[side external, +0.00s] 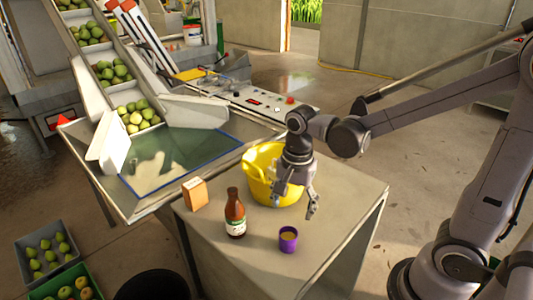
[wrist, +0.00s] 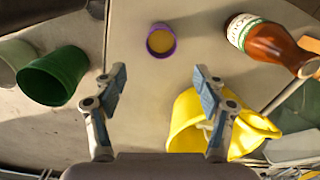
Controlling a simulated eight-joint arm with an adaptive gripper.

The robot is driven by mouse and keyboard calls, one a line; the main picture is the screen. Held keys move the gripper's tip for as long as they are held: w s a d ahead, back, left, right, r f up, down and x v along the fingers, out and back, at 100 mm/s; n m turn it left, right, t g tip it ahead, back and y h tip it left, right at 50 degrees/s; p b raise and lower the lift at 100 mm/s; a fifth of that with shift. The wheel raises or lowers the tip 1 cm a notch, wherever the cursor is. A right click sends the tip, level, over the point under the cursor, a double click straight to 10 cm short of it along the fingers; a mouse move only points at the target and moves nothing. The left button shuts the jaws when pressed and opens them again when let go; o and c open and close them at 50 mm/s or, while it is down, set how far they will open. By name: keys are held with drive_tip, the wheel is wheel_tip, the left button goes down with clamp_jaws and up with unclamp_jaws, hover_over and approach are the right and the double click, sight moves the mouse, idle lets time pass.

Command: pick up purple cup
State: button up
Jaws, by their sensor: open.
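The purple cup (side external: 288,239) stands upright near the front edge of the table, with a yellowish content inside. It also shows in the wrist view (wrist: 161,41), at the top middle, beyond the fingertips. My gripper (side external: 294,203) hangs above the table, behind and above the cup. In the wrist view my gripper (wrist: 160,80) has its two fingers spread apart with nothing between them. The cup is apart from the fingers.
A brown bottle (side external: 235,214) stands left of the cup. A yellow bucket (side external: 262,175) is close behind my gripper. An orange box (side external: 194,193) sits at the table's left. The table (side external: 335,215) is clear right of the cup. A green bin (wrist: 55,76) shows at left.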

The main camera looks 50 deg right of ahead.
sight(288, 235)
drive_tip(key=shift+m, duration=0.3)
drive_tip(key=shift+w+a+f, duration=0.1)
drive_tip(key=shift+f, duration=2.7)
drive_tip(key=shift+w+a+f, duration=0.1)
drive_tip(key=shift+f, duration=2.65)
drive_tip(key=c, duration=1.3)
